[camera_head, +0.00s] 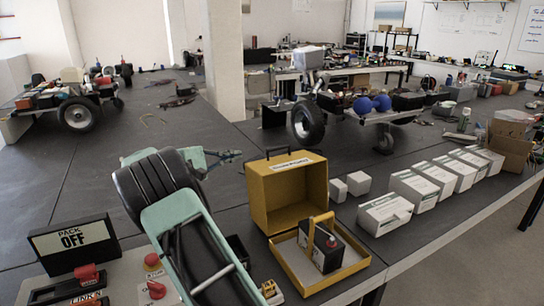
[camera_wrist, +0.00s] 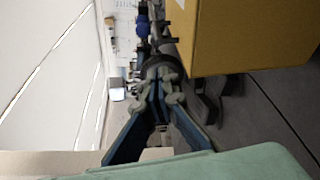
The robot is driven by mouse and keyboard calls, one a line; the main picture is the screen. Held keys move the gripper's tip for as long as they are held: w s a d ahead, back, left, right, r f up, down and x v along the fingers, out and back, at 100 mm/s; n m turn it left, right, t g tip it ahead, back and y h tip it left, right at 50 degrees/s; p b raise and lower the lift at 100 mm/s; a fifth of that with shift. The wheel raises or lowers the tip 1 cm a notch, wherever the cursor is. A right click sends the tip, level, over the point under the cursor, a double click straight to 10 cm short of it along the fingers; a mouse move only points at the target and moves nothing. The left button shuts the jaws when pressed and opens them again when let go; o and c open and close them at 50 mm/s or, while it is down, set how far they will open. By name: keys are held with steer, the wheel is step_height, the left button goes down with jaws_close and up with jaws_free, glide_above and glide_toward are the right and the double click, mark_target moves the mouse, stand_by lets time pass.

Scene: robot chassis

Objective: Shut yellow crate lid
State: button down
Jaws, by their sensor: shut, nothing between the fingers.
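The yellow crate shows in the head view, with its shallow base (camera_head: 284,262) on the table and its lid (camera_head: 300,195) open and standing upright at the back edge. The lid has a black handle on top and a white label. A black-and-grey box with a red knob (camera_head: 327,246) sits in the base. My gripper (camera_head: 236,155) is shut and empty, left of and behind the lid's top in the head view. In the wrist view, my gripper (camera_wrist: 163,72) shows beside the lid's yellow face (camera_wrist: 252,38), apparently apart from it, though the gap is unclear.
A "PACK OFF" panel (camera_head: 75,238) is at the left. A wheeled chassis (camera_head: 345,105) stands behind. The dark tabletop left of the lid is partly clear.

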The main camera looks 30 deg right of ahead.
steer(key=shift+t, duration=0.3)
steer(key=shift+s+f+p+x, duration=0.1)
steer(key=shift+s+p+x, duration=0.05)
steer(key=shift+x, duration=1.6)
steer(key=shift+s+f+p+x, duration=0.1)
steer(key=shift+x, duration=1.65)
steer(key=shift+s+f+p+x, duration=0.1)
steer(key=shift+s+p+x, duration=0.05)
steer(key=shift+x, duration=1.6)
steer(key=shift+s, duration=0.1)
